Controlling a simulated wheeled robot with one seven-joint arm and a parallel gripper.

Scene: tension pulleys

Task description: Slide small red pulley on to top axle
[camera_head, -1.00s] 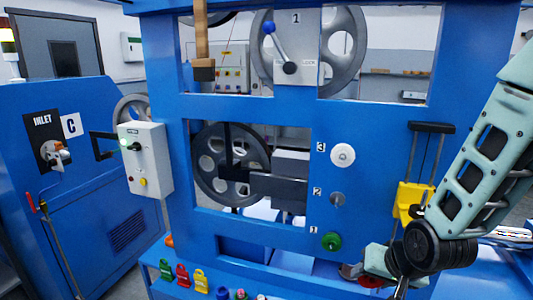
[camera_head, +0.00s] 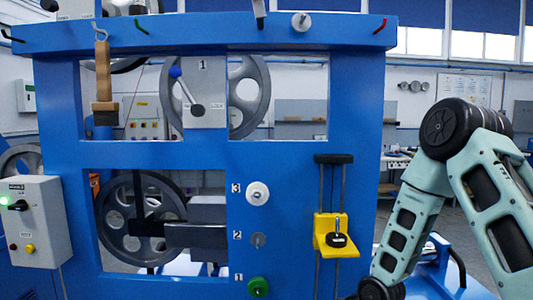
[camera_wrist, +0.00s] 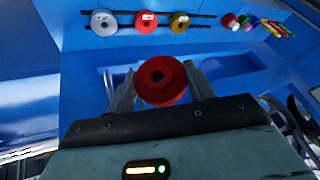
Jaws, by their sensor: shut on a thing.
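The small red pulley (camera_wrist: 162,72), a round spool with a centre hole, is in my gripper (camera_wrist: 160,92) in the wrist view. The two fingers close on it from left and right. In the head view the gripper and this pulley are out of sight below the frame. On the blue panel, the spot marked 3 carries a white pulley (camera_head: 257,194), 2 shows a bare grey axle end (camera_head: 258,240), and 1 carries a green pulley (camera_head: 258,287). A pale round-ended axle (camera_head: 301,22) sticks out of the top beam. The red pulley is apart from all of these.
A yellow bracket (camera_head: 336,236) on rods stands right of the numbered axles. A wooden-handled brush (camera_head: 104,80) hangs at left. In the wrist view silver (camera_wrist: 104,22), red (camera_wrist: 146,20) and gold (camera_wrist: 179,22) discs sit on a rail. Hooks line the top beam.

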